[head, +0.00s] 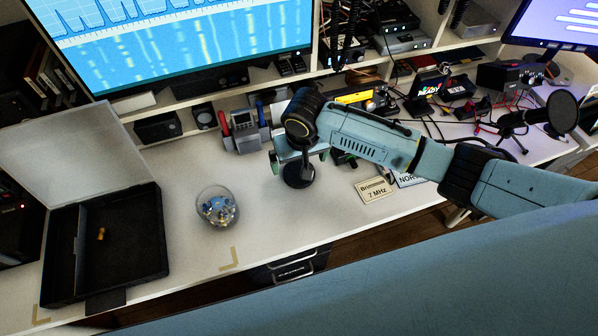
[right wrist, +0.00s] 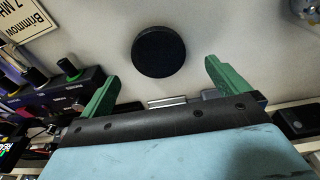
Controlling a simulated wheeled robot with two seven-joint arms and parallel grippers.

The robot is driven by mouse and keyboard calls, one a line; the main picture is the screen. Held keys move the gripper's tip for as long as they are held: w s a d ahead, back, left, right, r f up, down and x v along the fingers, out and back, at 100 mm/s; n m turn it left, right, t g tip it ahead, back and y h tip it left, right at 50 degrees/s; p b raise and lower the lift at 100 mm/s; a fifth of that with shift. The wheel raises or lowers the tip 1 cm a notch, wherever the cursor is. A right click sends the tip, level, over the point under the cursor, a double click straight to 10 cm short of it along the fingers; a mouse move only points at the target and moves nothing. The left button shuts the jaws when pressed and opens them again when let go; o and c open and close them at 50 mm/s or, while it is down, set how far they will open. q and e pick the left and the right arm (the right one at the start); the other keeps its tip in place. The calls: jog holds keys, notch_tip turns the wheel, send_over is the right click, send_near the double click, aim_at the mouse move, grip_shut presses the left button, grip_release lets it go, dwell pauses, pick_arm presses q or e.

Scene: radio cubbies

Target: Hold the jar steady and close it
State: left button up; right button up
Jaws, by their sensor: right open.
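A clear round jar (head: 217,206) with small blue and pale items inside stands on the white table, left of my right arm. Its top looks open. Part of it also shows at the top right corner of the right wrist view (right wrist: 307,9). A flat black disc (head: 298,175), likely the jar's lid, lies on the table right of the jar. My right gripper (head: 298,159) is open above the disc and hides part of it. In the right wrist view the disc (right wrist: 158,51) lies beyond the green fingers, between their lines and untouched. My left gripper is not in view.
An open black case (head: 105,240) with its lid raised stands at the left. Name plates (head: 375,190), a desk microphone (head: 545,118) and cabled radio gear are at the right. The table around the jar is clear.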

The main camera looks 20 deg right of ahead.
aim_at(299, 170)
jog(key=f, duration=0.1)
jog(key=f+b, duration=0.1)
jog(key=f, duration=0.3)
jog(key=shift+w+d+f+b, duration=0.1)
jog(key=shift+w+b, duration=0.2)
jog(key=shift+w, duration=0.05)
jog(key=c, duration=1)
